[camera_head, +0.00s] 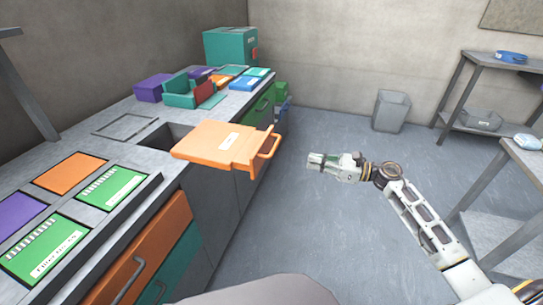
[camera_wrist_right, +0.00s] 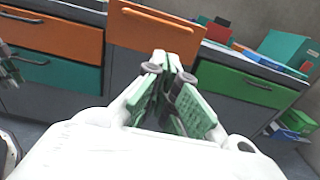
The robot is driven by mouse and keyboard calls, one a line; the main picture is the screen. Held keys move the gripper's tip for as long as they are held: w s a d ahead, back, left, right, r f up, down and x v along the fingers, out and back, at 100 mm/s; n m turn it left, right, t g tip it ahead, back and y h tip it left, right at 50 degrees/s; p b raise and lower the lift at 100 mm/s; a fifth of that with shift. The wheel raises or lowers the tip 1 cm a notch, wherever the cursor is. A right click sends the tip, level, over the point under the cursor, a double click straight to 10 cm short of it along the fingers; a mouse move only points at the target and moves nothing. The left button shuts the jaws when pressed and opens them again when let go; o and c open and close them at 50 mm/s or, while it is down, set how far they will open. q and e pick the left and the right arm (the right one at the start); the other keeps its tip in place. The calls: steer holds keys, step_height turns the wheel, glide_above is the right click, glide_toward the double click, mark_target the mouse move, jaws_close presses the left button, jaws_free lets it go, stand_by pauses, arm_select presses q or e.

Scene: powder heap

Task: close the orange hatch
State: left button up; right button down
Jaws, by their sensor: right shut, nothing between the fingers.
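The orange hatch (camera_head: 215,143) is a flat panel with a label and a bar handle (camera_head: 268,150) at its right end. It lies open beside a dark square opening (camera_head: 168,136) in the grey counter and sticks out past the counter's front edge. In the right wrist view the hatch (camera_wrist_right: 155,30) is ahead, beyond the fingers. My right gripper (camera_head: 314,160) is shut and empty, to the right of the handle and apart from it; its fingers (camera_wrist_right: 172,68) fill the middle of the wrist view. Part of what looks like my left gripper (camera_wrist_right: 8,65) shows at that view's left edge.
The counter (camera_head: 120,150) has orange and teal drawers (camera_head: 140,260) below and green and purple panels on top. A teal box (camera_head: 230,47) stands at the far end. A grey bin (camera_head: 391,110) and shelves (camera_head: 470,75) are at the right. Open floor lies between.

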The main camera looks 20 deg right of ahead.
mark_target(266, 151)
steer(key=shift+r, duration=0.1)
steer(key=shift+w+a, duration=0.1)
steer(key=shift+a, duration=0.05)
